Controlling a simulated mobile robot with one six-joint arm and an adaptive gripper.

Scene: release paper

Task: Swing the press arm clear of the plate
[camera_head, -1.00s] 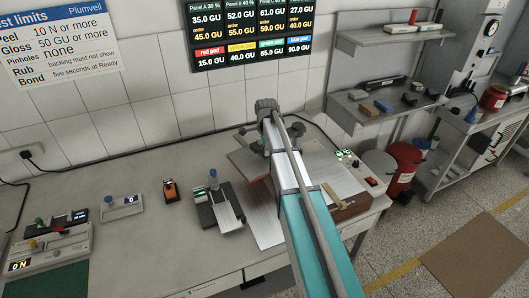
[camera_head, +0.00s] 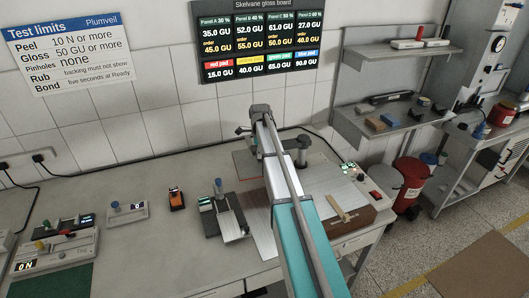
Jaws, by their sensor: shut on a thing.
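The press stands at the right end of the bench, mostly behind my teal and grey arm. Its flat metal plate (camera_head: 329,186) shows to the right of my arm, and a grey panel with a red edge (camera_head: 246,166) shows to the left. A dark knobbed part (camera_head: 304,146) stands just right of my wrist. My gripper (camera_head: 267,142) is over the back of the press, shut on what appears to be the press arm. The jaws and the exact grip are largely hidden by my own arm.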

